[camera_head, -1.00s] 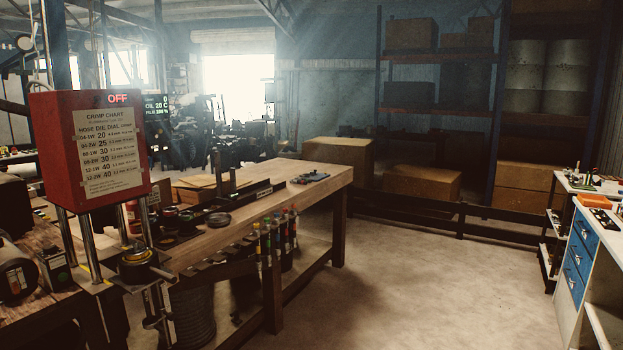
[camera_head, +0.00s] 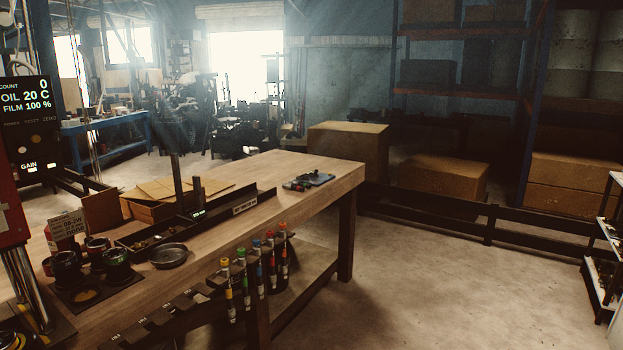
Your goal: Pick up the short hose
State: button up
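I cannot make out a short hose for certain in the head view. Several dark upright tubes with coloured tops (camera_head: 270,255) stand in a row at the front side of the wooden workbench (camera_head: 310,172); I cannot tell whether they are hoses. A dark tray-like rail (camera_head: 245,207) with a white label lies along the bench top, with small parts in its near end. My gripper is not in view.
A round metal dish (camera_head: 168,256) and dark cups (camera_head: 116,263) stand on the near bench top. The red crimper housing (camera_head: 10,205) is cut off at the left edge. Cardboard boxes (camera_head: 443,179) stand behind. The floor (camera_head: 440,280) right of the bench is clear.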

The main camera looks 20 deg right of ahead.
aim_at(298, 183)
jog(key=i+l, duration=0.4)
jog(key=i, duration=0.15)
jog(key=i+l+z, duration=0.1)
jog(key=i+l, duration=0.3)
jog(key=i, duration=0.2)
